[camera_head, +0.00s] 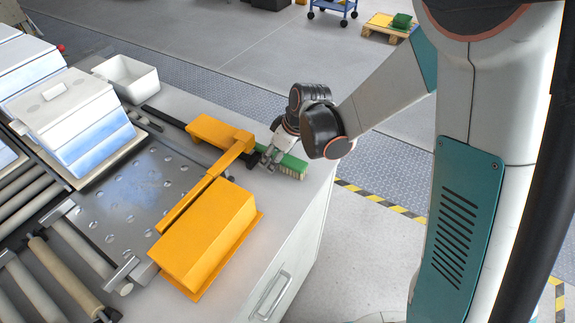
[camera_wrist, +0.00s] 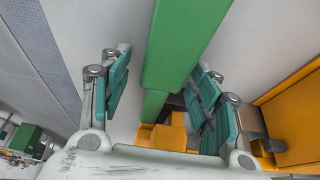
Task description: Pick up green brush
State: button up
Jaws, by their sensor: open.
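The green brush (camera_head: 291,163) lies on the grey worktop near its right edge, with pale bristles showing below its green back. In the wrist view the green brush (camera_wrist: 182,45) runs down the middle of the picture, between the two teal-padded fingers. My gripper (camera_head: 268,158) is over the left part of the brush and hides some of it. In the wrist view my gripper (camera_wrist: 163,95) is open, with a gap between the left finger and the brush. The right finger is close to the brush; I cannot tell whether it touches.
An orange fixture (camera_head: 208,235) with an arm stands just left of the brush. The worktop (camera_head: 270,222) is bare in front of the brush.

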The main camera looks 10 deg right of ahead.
jog(key=shift+c, duration=0.3)
jog(key=c, duration=1.2)
jog(key=shift+r, duration=0.25)
jog(key=shift+r+p, duration=0.2)
jog(key=shift+p, duration=0.25)
jog(key=s+d+p, duration=0.1)
jog(key=s+d, duration=0.2)
jog(key=d, duration=0.1)
jog(key=s+d, duration=0.4)
jog(key=d, duration=0.1)
jog(key=s+d+p, duration=0.1)
jog(key=s+d, duration=0.3)
jog(key=d, duration=0.1)
jog(key=shift+d+f+p, duration=0.1)
jog(key=shift+d+p, duration=0.05)
jog(key=shift+p, duration=0.15)
jog(key=o, duration=0.5)
jog(key=shift+c, duration=1.4)
